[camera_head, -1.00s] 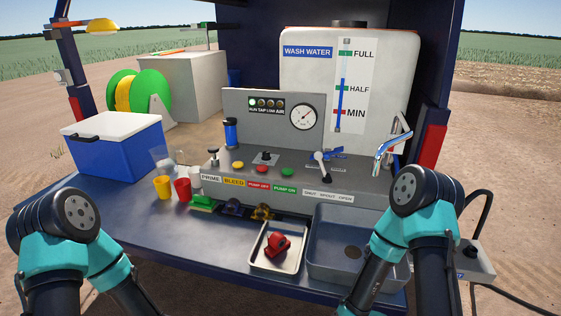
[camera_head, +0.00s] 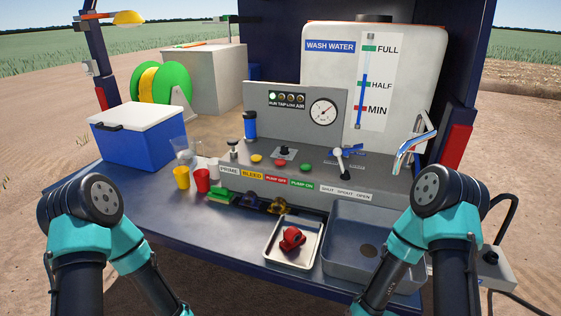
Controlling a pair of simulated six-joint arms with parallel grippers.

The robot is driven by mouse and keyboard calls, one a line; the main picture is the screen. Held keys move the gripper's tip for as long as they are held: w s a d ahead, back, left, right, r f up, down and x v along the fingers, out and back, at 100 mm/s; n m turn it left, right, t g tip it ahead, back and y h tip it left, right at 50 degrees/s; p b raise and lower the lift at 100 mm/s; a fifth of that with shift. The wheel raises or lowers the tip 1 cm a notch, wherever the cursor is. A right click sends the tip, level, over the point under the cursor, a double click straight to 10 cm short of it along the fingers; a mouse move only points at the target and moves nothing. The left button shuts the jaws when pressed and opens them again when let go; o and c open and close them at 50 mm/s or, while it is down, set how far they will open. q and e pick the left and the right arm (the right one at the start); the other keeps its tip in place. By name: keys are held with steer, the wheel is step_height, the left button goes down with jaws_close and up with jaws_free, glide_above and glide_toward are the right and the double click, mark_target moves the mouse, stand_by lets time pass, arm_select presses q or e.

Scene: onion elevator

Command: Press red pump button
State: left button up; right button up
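The red pump button (camera_head: 279,162) is a small round cap on the grey control panel (camera_head: 243,176). It sits above the red PUMP OFF label (camera_head: 276,179), between the yellow button (camera_head: 256,158) and the green button (camera_head: 305,167). Nothing covers it. Both of my arms stand at the near edge, one on each side, with their elbows in view. Both grippers are out of the picture, below its lower edge, so nothing of mine touches the button.
A black-topped control (camera_head: 285,152) stands behind the red button, and a lever valve (camera_head: 340,158) is to the right. Cups (camera_head: 202,180), a white tray (camera_head: 270,262) with a red part (camera_head: 292,239), and a sink (camera_head: 340,265) line the front. The table's left front (camera_head: 180,225) is clear.

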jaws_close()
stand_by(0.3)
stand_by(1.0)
